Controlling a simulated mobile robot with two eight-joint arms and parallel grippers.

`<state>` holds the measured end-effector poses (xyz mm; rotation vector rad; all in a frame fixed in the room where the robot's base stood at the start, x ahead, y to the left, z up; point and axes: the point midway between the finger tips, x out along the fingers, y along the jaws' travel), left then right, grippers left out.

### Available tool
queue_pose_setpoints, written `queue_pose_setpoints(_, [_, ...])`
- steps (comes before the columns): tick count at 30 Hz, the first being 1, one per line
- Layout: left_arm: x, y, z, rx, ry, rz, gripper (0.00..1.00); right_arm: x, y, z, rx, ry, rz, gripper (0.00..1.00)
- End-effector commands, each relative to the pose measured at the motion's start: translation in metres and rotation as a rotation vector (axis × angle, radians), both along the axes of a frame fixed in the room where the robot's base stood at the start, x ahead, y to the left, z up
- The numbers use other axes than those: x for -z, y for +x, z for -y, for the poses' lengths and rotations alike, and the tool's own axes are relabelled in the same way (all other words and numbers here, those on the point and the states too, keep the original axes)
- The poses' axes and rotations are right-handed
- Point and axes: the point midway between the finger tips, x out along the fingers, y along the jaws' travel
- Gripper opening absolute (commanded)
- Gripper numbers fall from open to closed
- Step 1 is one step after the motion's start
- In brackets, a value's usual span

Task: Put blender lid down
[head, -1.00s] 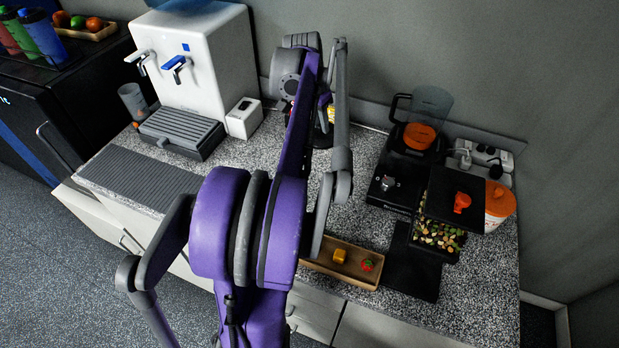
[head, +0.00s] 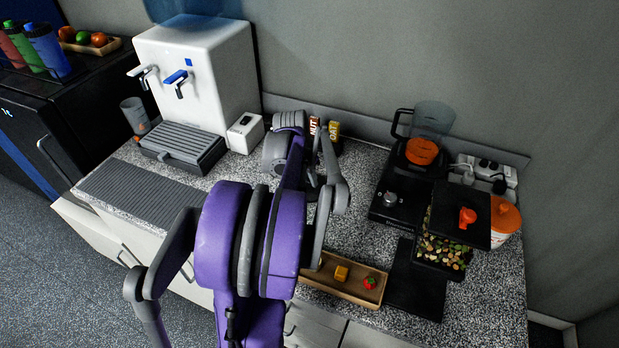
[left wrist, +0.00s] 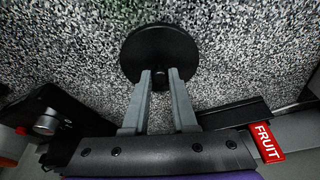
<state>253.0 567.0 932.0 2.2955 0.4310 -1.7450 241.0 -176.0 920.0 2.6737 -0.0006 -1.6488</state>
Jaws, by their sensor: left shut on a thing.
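The blender lid (left wrist: 165,45) is a round black disc with a small knob, seen in the left wrist view over the speckled counter. My left gripper (left wrist: 160,78) is shut on the lid's knob. Whether the lid touches the counter or hangs just above it cannot be told. In the head view my purple and grey left arm hides the lid and the fingertips. The blender (head: 423,152), with a clear jar and an orange part inside, stands at the back right of the counter. My right gripper is not in view.
A wooden tray (head: 318,284) with a yellow cube and a red fruit lies at the counter's front. A dark appliance (head: 375,212) and a white water dispenser (head: 222,75) flank the arm. Two small bottles (head: 334,130) stand at the wall. Bare counter (head: 352,165) shows right of the arm.

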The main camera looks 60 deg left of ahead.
Motion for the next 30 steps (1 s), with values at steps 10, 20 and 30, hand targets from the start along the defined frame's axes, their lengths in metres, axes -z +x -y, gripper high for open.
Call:
queue_pose_setpoints(10, [0.004,0.000,0.000,0.001,0.000,0.000,0.00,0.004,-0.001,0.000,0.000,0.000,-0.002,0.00])
queue_pose_setpoints(20, [0.003,0.000,0.000,0.001,0.000,0.000,0.56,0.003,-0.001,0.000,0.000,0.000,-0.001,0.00])
queue_pose_setpoints(30, [-0.017,-0.004,0.001,0.000,0.000,0.001,0.56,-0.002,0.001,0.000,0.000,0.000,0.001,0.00])
